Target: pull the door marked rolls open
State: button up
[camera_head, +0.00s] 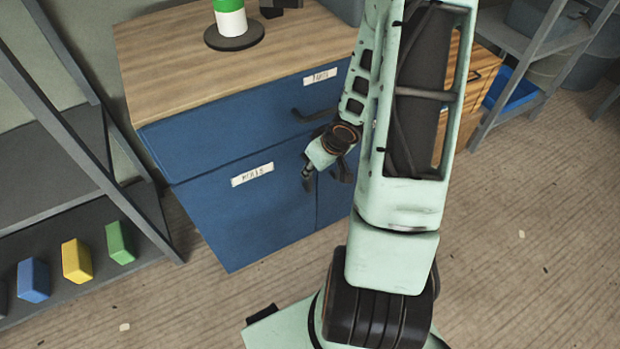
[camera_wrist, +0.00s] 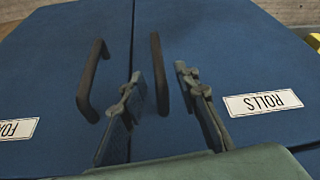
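The blue door marked rolls (camera_head: 245,220) is the left lower door of a cabinet and appears closed. Its white label (camera_head: 252,175) faces me; in the wrist view the label (camera_wrist: 263,103) is at the right. The door's dark upright handle (camera_wrist: 160,75) stands near the seam between the two doors. My gripper (camera_head: 325,178) is in front of the door's upper right part. In the wrist view my gripper (camera_wrist: 160,82) is open, one finger on each side of this handle. I cannot tell whether either finger touches it. In the head view the gripper hides the handle.
A second door with its own handle (camera_wrist: 92,80) adjoins it. Above is a closed drawer with a handle (camera_head: 312,115). A green and white object on a dark base (camera_head: 235,40) stands on the wooden top. A shelf with coloured blocks (camera_head: 77,261) is at left. Floor before the door is clear.

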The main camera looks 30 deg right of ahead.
jog(key=shift+b+x, duration=1.15)
jog(key=shift+x, duration=1.1)
jog(key=shift+d, duration=0.1)
jog(key=shift+c, duration=0.3)
grip_shut()
